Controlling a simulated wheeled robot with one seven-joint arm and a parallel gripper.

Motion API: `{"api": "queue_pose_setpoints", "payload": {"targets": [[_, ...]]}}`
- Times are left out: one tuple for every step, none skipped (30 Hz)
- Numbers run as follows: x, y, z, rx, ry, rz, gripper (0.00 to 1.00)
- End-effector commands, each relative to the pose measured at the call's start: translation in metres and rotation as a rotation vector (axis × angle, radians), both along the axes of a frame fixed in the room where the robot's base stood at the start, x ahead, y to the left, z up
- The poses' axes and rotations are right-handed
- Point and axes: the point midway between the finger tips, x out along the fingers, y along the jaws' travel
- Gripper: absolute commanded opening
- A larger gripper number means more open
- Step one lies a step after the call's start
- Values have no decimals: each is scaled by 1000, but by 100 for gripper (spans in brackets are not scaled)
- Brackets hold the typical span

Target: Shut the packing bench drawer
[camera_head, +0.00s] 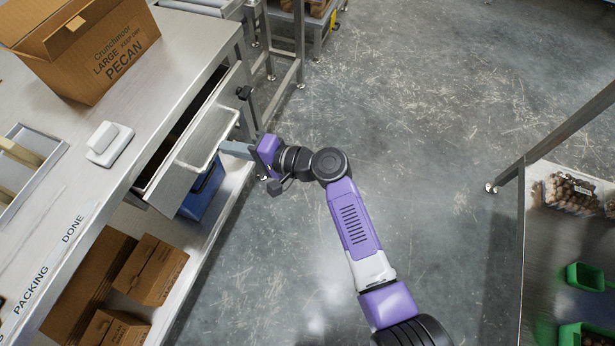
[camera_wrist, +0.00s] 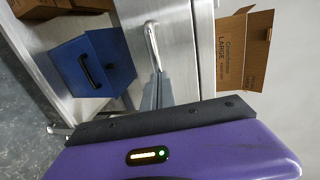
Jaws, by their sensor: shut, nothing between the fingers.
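The packing bench drawer (camera_head: 180,182) is partly open below the bench top (camera_head: 178,62), with a dark gap showing between its front and the bench. A metal bar handle (camera_head: 215,148) runs along the drawer front. My gripper (camera_head: 226,148) is shut and empty, with its fingertips at the handle; I cannot tell whether they touch it. In the wrist view the handle (camera_wrist: 152,45) stands just beyond the tips of my gripper (camera_wrist: 157,80). The drawer's inside is mostly hidden.
A blue box (camera_head: 203,192) sits on the shelf under the drawer, also in the wrist view (camera_wrist: 92,62). Cardboard boxes (camera_head: 150,270) fill the lower shelf. A pecan carton (camera_head: 85,45) and white device (camera_head: 109,143) stand on the bench.

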Motion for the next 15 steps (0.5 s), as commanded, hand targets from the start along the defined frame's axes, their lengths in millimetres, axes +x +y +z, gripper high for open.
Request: {"api": "queue_pose_setpoints", "payload": {"targets": [[4,12,-5,0,-2,3,0],[6,18,-4,0,-2,3,0],[9,24,-4,0,-2,2,0],[10,29,-4,0,-2,2,0],[12,34,-3,0,-2,3,0],[13,39,-4,0,-1,2,0],[15,43,-3,0,-1,2,0],[16,46,-3,0,-1,1,0],[18,50,-2,1,0,1,0],[19,52,-2,1,0,1,0],[19,54,-2,0,1,1,0],[20,57,-2,0,1,1,0],[21,58,-2,-1,1,1,0],[21,60,-1,-1,1,1,0],[22,61,-1,-1,0,0,0]]}}
